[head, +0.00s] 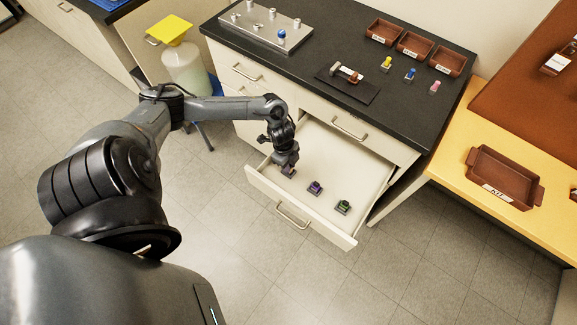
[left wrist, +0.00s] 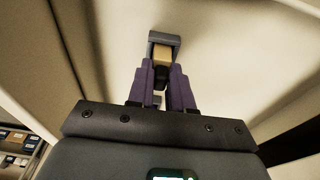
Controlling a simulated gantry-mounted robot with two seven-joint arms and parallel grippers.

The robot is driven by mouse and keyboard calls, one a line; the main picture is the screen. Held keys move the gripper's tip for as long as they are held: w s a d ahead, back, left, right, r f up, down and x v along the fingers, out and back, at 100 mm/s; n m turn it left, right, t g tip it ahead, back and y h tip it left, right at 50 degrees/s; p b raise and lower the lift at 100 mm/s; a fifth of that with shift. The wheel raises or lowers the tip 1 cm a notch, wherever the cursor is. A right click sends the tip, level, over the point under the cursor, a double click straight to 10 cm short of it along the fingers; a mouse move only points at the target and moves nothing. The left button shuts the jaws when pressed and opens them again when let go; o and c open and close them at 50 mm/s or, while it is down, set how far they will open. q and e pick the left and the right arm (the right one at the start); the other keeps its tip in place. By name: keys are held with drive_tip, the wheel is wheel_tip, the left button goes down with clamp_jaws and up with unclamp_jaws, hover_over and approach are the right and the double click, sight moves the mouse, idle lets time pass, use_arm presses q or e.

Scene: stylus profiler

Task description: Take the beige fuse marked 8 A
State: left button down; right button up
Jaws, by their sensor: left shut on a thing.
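My left gripper (head: 287,166) is inside the open drawer (head: 347,165), near its left front corner. In the left wrist view its fingers (left wrist: 160,76) are closed on a small beige fuse (left wrist: 163,53) with a grey piece at its far end and a dark part between the fingers. No 8 A marking can be read on it. A purple fuse (head: 315,187) and a green fuse (head: 343,207) sit in the drawer to the right of my gripper. I cannot tell whether the held fuse still touches the drawer floor. My right gripper is not in view.
The drawer walls and front (head: 296,208) surround my gripper. On the black worktop above are a metal fixture plate (head: 262,28), a dark mat (head: 347,85), brown bins (head: 415,46) and several small coloured pieces. A brown kit tray (head: 487,188) stands on the yellow bench at right.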

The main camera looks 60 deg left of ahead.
use_arm(q)
drive_tip(key=shift+r, duration=0.2)
drive_tip(key=shift+r+p, duration=0.35)
drive_tip(key=shift+r, duration=0.25)
wheel_tip(320, 180, up, 2)
drive_tip(key=shift+r+p, duration=0.25)
drive_tip(key=shift+p, duration=0.25)
drive_tip(key=w+d+r+p, duration=0.3)
drive_tip(key=d+r, duration=0.4)
drive_tip(key=d, duration=0.4)
drive_tip(key=shift+w+d, duration=0.1)
drive_tip(key=c, duration=1.8)
unclamp_jaws()
clamp_jaws()
